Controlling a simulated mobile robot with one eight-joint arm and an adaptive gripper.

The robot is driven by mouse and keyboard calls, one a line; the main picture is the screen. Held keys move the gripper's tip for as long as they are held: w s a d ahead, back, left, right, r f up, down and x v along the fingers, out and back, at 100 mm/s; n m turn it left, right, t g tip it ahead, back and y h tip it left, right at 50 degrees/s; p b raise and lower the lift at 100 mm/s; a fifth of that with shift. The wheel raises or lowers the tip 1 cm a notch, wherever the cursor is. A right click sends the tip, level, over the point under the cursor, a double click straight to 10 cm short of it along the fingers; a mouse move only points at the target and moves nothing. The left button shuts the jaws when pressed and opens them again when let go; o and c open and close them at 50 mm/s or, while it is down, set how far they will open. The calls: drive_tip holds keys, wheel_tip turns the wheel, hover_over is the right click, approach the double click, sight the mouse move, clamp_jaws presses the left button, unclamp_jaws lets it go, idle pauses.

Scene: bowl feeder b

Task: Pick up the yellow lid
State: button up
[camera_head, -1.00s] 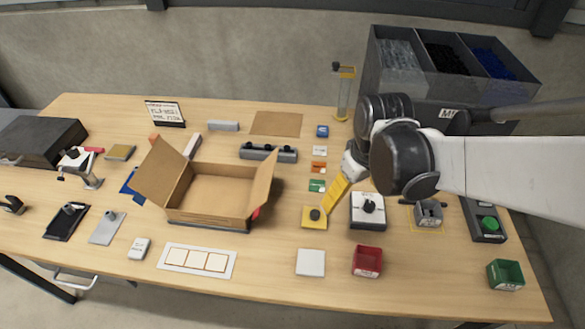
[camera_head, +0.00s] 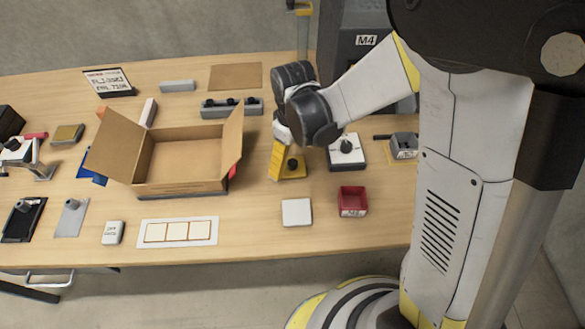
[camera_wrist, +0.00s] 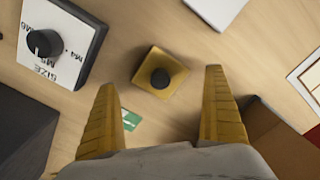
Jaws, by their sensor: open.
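The yellow lid (camera_head: 293,170) is a flat yellow square with a round black knob, lying on the table to the right of the cardboard box. In the wrist view the lid (camera_wrist: 159,72) lies just beyond the fingertips, a little left of the middle of the gap between them. My gripper (camera_head: 277,162) has yellow fingers and hangs above the table close to the lid's left side. In the wrist view my gripper (camera_wrist: 166,80) is open with its two fingers wide apart and nothing between them. No contact with the lid shows.
A white dial box (camera_head: 347,152) stands right of the lid. The open cardboard box (camera_head: 187,187) stands to the left. A white square pad (camera_head: 297,212) and a red bin (camera_head: 353,202) lie in front. A green card (camera_wrist: 130,120) lies near the left finger.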

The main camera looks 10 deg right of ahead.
wheel_tip(320, 180, down, 3)
drive_tip(key=shift+r+b, duration=0.1)
drive_tip(key=shift+b, duration=0.25)
drive_tip(key=c, duration=1.2)
